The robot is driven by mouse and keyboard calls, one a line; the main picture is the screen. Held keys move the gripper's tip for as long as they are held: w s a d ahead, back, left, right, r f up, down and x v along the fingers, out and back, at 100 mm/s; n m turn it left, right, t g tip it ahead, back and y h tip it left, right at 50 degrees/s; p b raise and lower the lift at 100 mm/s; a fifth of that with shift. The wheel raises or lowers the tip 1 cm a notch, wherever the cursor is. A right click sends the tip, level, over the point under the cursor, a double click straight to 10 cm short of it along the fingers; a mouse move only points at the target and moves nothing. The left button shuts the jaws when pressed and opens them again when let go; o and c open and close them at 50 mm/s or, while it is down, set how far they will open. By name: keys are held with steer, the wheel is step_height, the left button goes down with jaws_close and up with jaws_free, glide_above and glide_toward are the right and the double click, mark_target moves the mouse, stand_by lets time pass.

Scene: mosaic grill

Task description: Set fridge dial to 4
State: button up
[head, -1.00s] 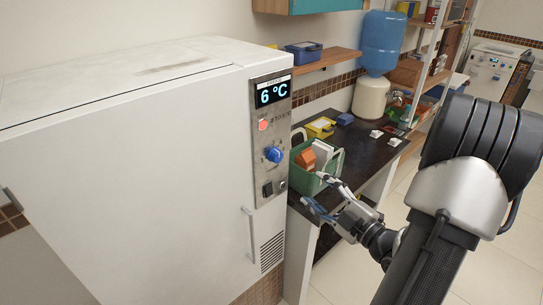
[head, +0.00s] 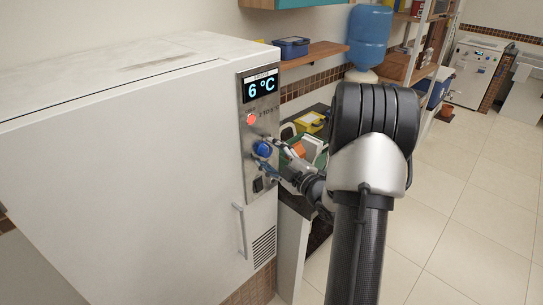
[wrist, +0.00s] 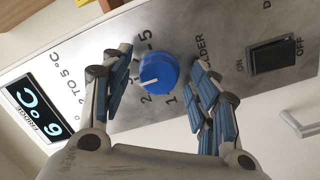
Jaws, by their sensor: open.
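The blue fridge dial (head: 263,149) sits on the metal control panel (head: 247,179) at the right side of the white fridge (head: 120,160). In the wrist view the dial (wrist: 159,72) shows a white pointer line and printed numbers around it; 1, 2 and 5 are readable. The pointer lies near the 2. The display (head: 260,86) reads 6 °C. My gripper (head: 268,156) is at the panel. In the wrist view its open fingers (wrist: 160,75) stand on either side of the dial, with gaps to it, so it holds nothing. The fingers partly cover the panel print.
The fridge handle (head: 239,229) sticks out below. A green crate (head: 319,157) on the dark counter is close behind my arm.

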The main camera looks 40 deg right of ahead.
steer(key=c, duration=1.1)
